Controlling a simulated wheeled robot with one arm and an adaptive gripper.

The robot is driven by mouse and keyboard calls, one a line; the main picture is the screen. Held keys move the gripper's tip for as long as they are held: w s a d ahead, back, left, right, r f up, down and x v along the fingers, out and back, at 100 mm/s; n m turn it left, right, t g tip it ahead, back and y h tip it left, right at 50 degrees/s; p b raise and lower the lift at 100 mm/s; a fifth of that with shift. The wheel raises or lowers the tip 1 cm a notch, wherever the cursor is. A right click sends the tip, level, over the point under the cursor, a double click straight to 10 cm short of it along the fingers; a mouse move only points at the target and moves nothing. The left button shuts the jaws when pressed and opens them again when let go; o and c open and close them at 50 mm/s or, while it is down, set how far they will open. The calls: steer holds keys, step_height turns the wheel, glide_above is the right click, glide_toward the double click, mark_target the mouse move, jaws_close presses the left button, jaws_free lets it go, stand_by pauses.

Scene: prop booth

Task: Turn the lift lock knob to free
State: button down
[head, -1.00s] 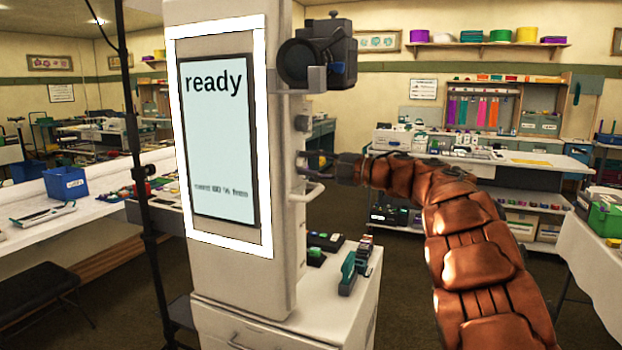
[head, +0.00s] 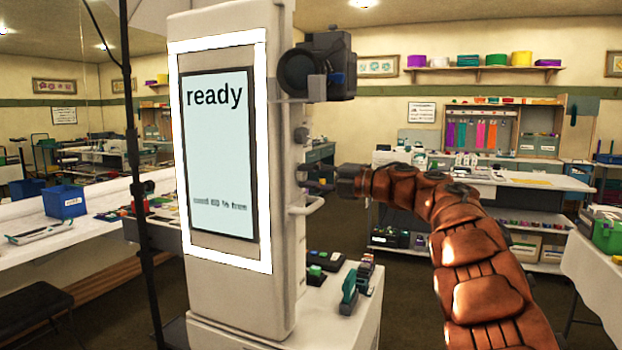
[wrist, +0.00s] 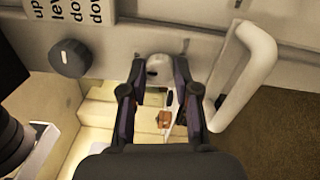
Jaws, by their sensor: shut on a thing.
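The pale grey lift lock knob (wrist: 157,68) sits on the side of the white column (head: 225,290). My gripper (wrist: 159,63) has one finger on each side of it and is shut on it. I read no lock label by this knob. In the head view my gripper (head: 313,178) reaches the column's right side from the right, below the camera; the knob is not clear there. The column's lit screen (head: 217,150) reads "ready", with a small blurred line below.
A dark knob (wrist: 70,58) with a white mark sits left of my fingers, under a label (wrist: 75,18) reading "up", "level", "down". A white handle (wrist: 245,75) stands close on the right. A black camera (head: 318,68) juts out above my gripper.

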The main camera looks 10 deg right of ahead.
steer(key=shift+a, duration=0.1)
steer(key=c, duration=0.8)
jaws_free()
steer(key=shift+c, duration=0.2)
steer(key=v, duration=1.2)
